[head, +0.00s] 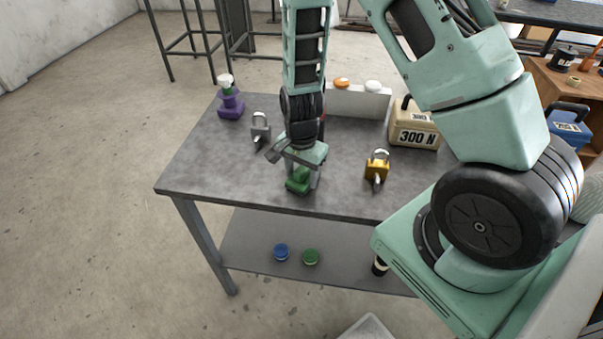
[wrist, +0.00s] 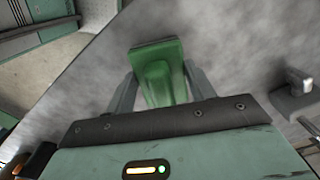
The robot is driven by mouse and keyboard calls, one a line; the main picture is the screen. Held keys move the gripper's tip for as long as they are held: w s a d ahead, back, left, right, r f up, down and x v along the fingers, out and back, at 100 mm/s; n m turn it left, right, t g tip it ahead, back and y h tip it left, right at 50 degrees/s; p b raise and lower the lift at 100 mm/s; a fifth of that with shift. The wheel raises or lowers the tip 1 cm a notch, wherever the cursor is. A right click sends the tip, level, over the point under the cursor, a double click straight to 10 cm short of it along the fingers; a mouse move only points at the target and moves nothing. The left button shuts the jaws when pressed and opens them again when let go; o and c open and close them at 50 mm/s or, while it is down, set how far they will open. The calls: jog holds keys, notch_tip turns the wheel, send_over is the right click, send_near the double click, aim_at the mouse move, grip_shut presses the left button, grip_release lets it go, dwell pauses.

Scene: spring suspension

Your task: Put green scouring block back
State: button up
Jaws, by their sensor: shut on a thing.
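The green scouring block (head: 298,181) is at the front part of the grey table, below my gripper (head: 302,172). It also shows in the wrist view (wrist: 162,75), between the two fingers of my gripper (wrist: 160,88). The fingers are shut on its sides. In the head view the block looks to be at or close to the table top; I cannot tell whether it touches.
A pale box (head: 357,103) is behind. Blue (head: 281,252) and green (head: 310,257) discs lie on the lower shelf.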

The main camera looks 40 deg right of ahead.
aim_at(301, 170)
jog(key=shift+f, duration=0.35)
jog(key=o, duration=1)
jog(key=shift+c, duration=0.2)
notch_tip(301, 170, up, 11)
jog(key=shift+r+b, duration=0.2)
jog(key=shift+b, duration=0.15)
jog(key=shift+a+r, duration=0.15)
jog(key=shift+r, duration=0.15)
jog(key=s+a+r+n, duration=0.5)
jog(key=s+a+n, duration=0.3)
jog(key=s+n, duration=0.2)
jog(key=s+a+r+n, duration=0.5)
jog(key=s+a+n, duration=0.4)
jog(key=n, duration=0.2)
jog(key=shift+s+a+r+y, duration=0.15)
jog(key=shift+s+r+y, duration=0.15)
jog(key=shift+s, duration=0.05)
